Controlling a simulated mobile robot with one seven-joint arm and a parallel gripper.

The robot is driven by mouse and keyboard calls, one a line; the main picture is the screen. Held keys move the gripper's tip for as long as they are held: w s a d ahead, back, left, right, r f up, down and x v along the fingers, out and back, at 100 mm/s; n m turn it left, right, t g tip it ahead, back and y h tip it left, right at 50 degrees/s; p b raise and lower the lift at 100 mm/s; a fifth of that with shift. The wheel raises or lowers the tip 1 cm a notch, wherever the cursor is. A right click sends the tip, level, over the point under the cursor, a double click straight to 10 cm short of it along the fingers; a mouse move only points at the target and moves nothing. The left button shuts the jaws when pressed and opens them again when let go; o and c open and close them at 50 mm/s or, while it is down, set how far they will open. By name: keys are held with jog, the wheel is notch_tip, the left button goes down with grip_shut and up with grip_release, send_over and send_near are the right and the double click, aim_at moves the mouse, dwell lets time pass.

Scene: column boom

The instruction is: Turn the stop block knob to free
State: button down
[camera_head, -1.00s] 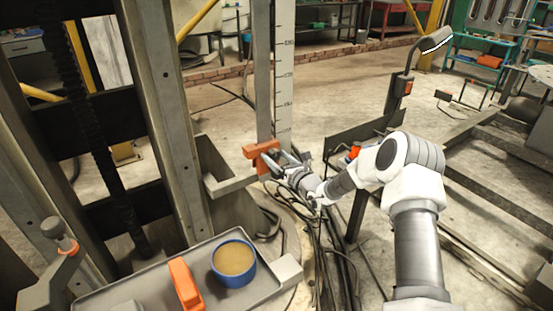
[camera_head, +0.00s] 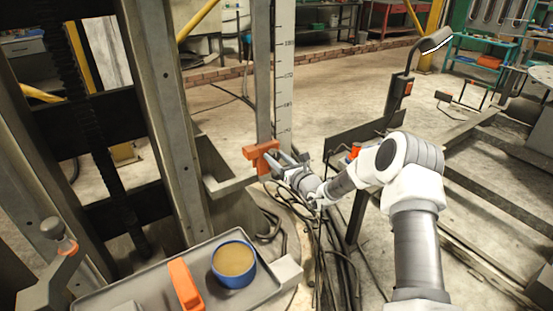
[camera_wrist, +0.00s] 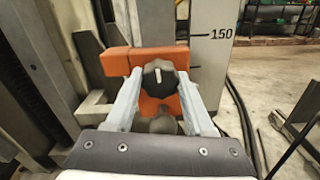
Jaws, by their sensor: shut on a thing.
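The orange stop block (camera_head: 262,153) sits on the upright grey post beside the white scale. In the wrist view the stop block (camera_wrist: 117,62) shows a round black knob (camera_wrist: 158,78) on its front face, with a white mark that stands near upright, tilted slightly. My gripper (camera_wrist: 160,95) is shut on the knob, one finger on each side of it. In the head view my gripper (camera_head: 272,158) reaches the block from the right, and the knob is mostly hidden by the fingers. Any lettering around the knob cannot be read.
The white scale (camera_wrist: 213,50) with a 150 mark stands right behind the block. A grey bracket (camera_head: 228,185) juts out below it. A tray (camera_head: 215,297) with a blue tub (camera_head: 233,264) and an orange item (camera_head: 185,285) is in front. Cables hang below my arm.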

jog(key=n+b, duration=0.1)
jog(key=n, duration=0.3)
jog(key=shift+f+n+b, duration=0.15)
jog(key=shift+n+b, duration=0.25)
jog(key=n+b, duration=0.3)
jog(key=n, duration=0.1)
jog(key=shift+n, duration=0.3)
jog(key=n+b, duration=0.1)
jog(key=n, duration=0.2)
jog(key=shift+b, duration=0.35)
jog(key=shift+n, duration=1.7)
jog(key=shift+c, duration=1.3)
grip_release()
jog(key=shift+s, duration=0.1)
